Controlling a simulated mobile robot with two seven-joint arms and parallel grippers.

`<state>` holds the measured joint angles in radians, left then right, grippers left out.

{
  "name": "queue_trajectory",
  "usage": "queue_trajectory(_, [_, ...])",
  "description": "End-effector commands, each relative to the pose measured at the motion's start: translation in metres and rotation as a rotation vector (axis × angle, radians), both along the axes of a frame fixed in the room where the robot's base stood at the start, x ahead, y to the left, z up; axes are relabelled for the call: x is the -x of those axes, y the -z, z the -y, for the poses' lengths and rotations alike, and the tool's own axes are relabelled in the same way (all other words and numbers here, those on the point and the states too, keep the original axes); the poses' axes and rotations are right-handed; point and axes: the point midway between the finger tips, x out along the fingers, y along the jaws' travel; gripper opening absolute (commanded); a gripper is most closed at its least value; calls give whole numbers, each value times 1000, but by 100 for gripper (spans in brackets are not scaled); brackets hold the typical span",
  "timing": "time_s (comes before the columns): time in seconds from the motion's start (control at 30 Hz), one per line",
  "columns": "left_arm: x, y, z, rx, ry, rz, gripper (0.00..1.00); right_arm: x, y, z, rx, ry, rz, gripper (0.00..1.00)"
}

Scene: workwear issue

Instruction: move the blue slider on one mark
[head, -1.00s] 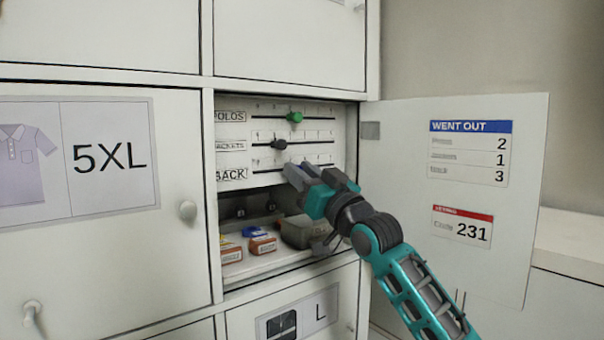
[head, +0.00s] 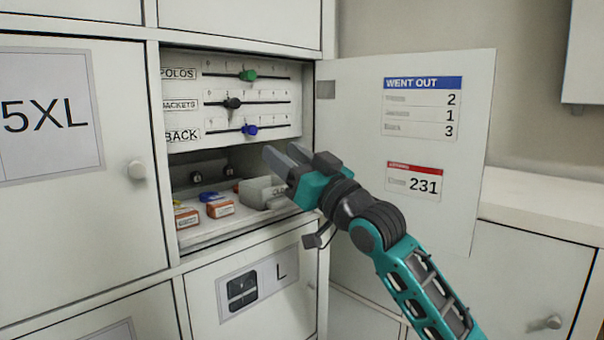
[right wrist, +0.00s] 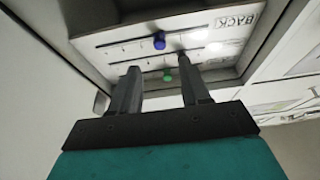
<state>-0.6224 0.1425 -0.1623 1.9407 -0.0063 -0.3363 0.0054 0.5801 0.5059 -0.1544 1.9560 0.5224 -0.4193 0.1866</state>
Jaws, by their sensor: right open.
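The blue slider (head: 250,129) sits near the middle of the lowest slot, labelled BACK, on the white panel (head: 185,90) inside the open locker. Its tick numbers are too small to read. My right gripper (head: 284,156) is open and empty, below and right of the blue slider and apart from it. In the right wrist view the blue slider (right wrist: 159,41) shows beyond and between the open fingers (right wrist: 157,70). The black slider (head: 233,103) is left on the JACKETS row; the green slider (head: 248,75) is on the POLOS row. My left gripper is out of view.
The open door (head: 350,110) on the right carries a WENT OUT card (head: 422,107) reading 2, 1, 3 and a red-topped card (head: 413,181) with 231. Below the panel, a shelf (head: 250,228) holds small boxes (head: 220,207) and a grey item (head: 258,192).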

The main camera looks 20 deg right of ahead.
Motion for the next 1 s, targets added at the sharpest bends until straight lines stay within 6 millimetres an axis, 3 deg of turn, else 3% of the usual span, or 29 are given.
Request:
queue_trajectory(0.1, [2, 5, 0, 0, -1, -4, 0, 18, 10, 7, 2, 1, -1, 46])
queue_trajectory(0.3, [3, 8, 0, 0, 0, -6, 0, 33, 15, 12, 0, 0, -1, 46])
queue_trajectory(1.0, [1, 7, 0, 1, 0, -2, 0, 36, 15, 13, -1, 0, 0, 46])
